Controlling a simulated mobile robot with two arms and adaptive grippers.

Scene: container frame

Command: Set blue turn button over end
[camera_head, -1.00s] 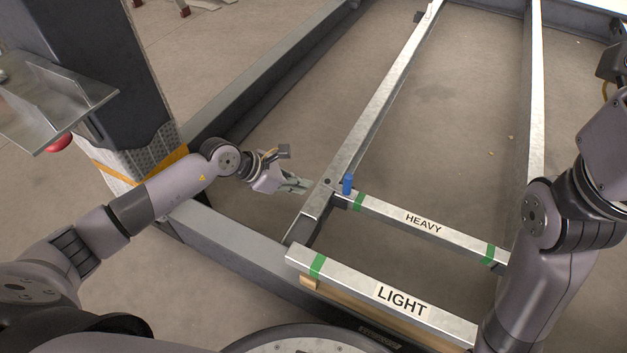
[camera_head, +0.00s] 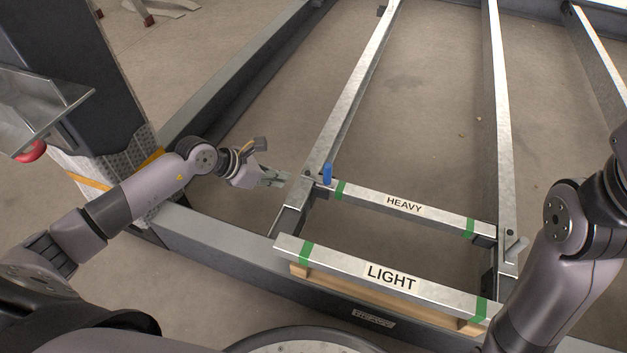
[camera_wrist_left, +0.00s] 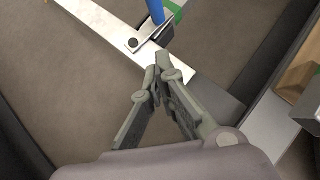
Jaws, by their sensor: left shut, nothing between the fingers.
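The blue turn button (camera_head: 327,173) stands upright at the left end of the beam marked HEAVY (camera_head: 404,205), near the corner with the long metal rail. In the left wrist view the blue button (camera_wrist_left: 155,11) is at the top edge, partly cut off, with a dark round bolt and a metal bracket beside it. My left gripper (camera_head: 283,179) is shut and empty, just left of the rail and short of the button. In the left wrist view its fingertips (camera_wrist_left: 160,62) meet below the bracket, apart from the button. The right gripper is out of view.
The beam marked LIGHT (camera_head: 390,277) with green bands lies in front, on a wooden strip. A second long rail (camera_head: 497,110) closes the right side; a grey handle-like part (camera_head: 515,247) stands near its front end. A dark post stands left.

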